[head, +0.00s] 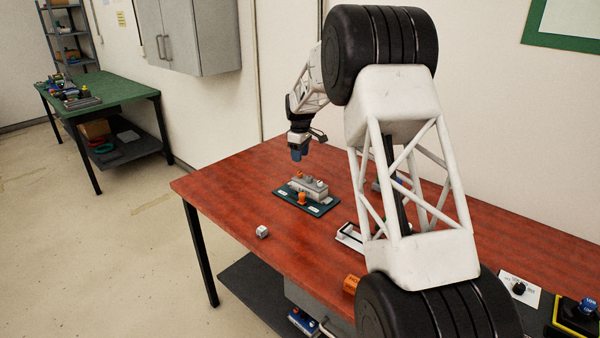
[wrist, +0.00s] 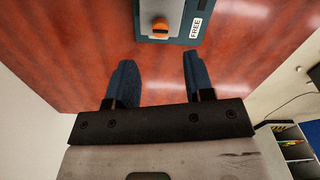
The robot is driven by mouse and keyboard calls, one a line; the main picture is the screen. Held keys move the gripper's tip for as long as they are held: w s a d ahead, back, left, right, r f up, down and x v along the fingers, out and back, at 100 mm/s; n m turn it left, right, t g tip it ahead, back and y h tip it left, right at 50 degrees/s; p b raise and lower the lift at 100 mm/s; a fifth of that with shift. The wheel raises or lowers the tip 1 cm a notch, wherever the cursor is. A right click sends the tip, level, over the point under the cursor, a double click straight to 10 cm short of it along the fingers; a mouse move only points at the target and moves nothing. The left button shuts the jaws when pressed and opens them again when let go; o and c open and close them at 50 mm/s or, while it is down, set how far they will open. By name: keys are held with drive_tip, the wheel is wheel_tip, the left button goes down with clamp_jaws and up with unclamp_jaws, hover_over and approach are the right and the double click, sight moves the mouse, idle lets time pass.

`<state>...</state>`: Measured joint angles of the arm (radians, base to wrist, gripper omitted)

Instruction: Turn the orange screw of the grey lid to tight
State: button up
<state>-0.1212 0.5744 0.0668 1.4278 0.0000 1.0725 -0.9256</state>
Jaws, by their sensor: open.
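The grey lid block (head: 312,188) sits on a dark teal board (head: 318,209) on the red table. A small orange piece (head: 299,175) shows on top of the block and a larger orange knob (head: 302,197) at its near side. In the wrist view an orange screw head (wrist: 160,28) with a dark slot shows at the top, beside a label reading FREE (wrist: 195,28). I cannot tell which orange piece this is. My gripper (head: 300,153) hangs above the far side of the board. Its blue fingers (wrist: 155,75) are apart, empty and clear of the screw.
A small white cube (head: 262,231) lies left of the board. A white card with a black knob (head: 519,290) is at far right. The table's left end is clear.

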sight(300, 172)
drive_tip(key=shift+f, duration=0.1)
drive_tip(key=shift+f, duration=3.85)
clamp_jaws()
